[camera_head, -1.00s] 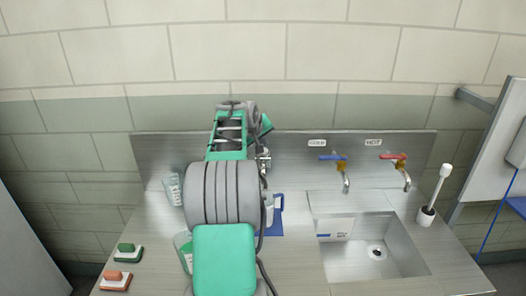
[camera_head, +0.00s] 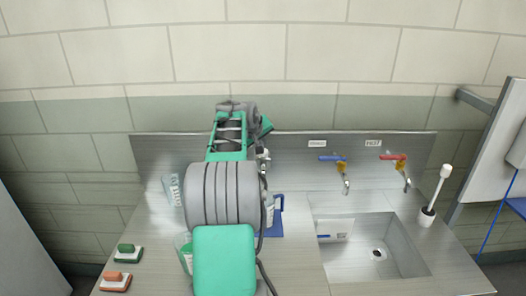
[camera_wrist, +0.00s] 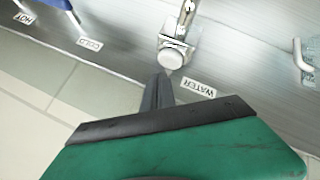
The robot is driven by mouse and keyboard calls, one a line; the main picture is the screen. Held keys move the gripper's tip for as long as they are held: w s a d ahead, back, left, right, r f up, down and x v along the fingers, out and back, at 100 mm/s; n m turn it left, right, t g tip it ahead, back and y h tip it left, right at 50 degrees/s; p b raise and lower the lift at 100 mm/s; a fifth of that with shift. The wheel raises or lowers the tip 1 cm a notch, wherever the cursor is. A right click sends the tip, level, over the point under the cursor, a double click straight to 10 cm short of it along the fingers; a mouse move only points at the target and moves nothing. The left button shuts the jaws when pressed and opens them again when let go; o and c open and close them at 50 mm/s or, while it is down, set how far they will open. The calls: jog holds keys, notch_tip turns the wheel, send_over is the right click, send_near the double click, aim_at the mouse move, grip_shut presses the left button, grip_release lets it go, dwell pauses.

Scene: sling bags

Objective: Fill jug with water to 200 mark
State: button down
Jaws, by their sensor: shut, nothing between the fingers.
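A container with a blue handle (camera_head: 279,203) stands on the counter beside my arm in the head view. It may be the jug; my arm hides most of it, so I cannot see its marks or any water level. A metal tap with a round white-topped end (camera_wrist: 173,57) is by a WATER label (camera_wrist: 198,87) in the wrist view. My gripper (camera_wrist: 160,78) is shut and empty, with its fingertips close to this tap end. I cannot tell whether they touch it. In the head view my arm hides the gripper.
The steel sink (camera_head: 372,250) is at the right, below a blue COLD tap (camera_head: 340,165) and a red HOT tap (camera_head: 397,162). A white-handled brush (camera_head: 437,190) stands right of it. Green (camera_head: 127,249) and orange (camera_head: 115,280) scrubbers lie at the left. Clear containers (camera_head: 172,189) are partly hidden.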

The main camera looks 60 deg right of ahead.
jog(key=shift+f, duration=0.1)
dwell(0.6)
jog(key=shift+f, duration=0.3)
jog(key=shift+f+b, duration=0.6)
jog(key=shift+b, duration=0.05)
dwell(1.6)
dwell(2.3)
jog(key=shift+r+p, duration=0.7)
jog(key=shift+r, duration=0.3)
jog(key=shift+r+p, duration=1.4)
jog(key=shift+r, duration=1.1)
